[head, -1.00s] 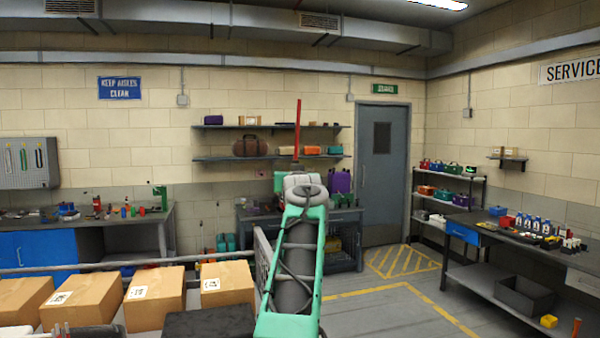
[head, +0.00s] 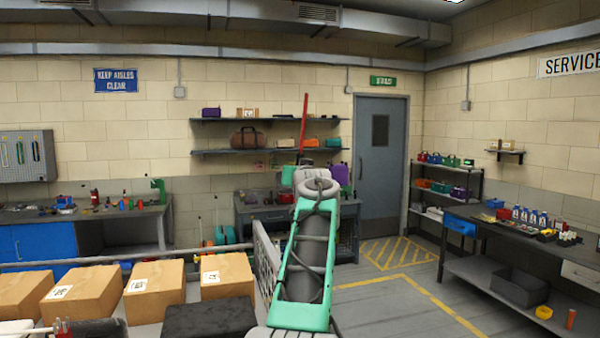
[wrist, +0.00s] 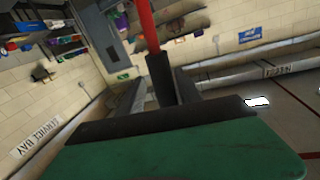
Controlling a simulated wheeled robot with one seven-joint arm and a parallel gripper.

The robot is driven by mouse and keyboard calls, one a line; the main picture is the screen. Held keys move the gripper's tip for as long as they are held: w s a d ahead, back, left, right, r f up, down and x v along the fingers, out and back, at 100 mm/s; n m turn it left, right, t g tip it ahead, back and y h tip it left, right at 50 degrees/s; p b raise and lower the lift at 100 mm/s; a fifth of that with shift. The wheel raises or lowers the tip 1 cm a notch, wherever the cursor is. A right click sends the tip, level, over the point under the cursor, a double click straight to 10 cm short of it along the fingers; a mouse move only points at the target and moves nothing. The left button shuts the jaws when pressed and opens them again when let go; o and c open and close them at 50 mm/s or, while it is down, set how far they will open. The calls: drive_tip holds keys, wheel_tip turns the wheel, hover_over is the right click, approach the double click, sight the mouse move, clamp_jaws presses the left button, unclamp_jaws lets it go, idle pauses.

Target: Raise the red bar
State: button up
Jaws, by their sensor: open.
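The red bar (head: 303,125) is thin and stands nearly upright beyond the end of my arm in the head view, its top leaning a little right. Its lower end is hidden behind my wrist. In the wrist view the red bar (wrist: 147,25) comes down from the top edge to the dark finger parts of my gripper (wrist: 160,72). My gripper is open, and the bar overlaps its fingers in the picture. I cannot tell whether they touch. In the head view the fingers are mostly hidden by my wrist.
Several cardboard boxes (head: 153,287) stand in a row at the lower left, beside a grey mesh panel (head: 266,262). A bench (head: 250,213) and wall shelves (head: 225,152) are behind my arm. Open floor (head: 375,310) lies to the right, before another bench (head: 490,275).

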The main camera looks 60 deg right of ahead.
drive_tip(key=shift+a, duration=0.15)
drive_tip(key=b+v, duration=0.4)
drive_tip(key=v, duration=0.3)
drive_tip(key=shift+s+a, duration=0.2)
drive_tip(key=shift+a, duration=0.05)
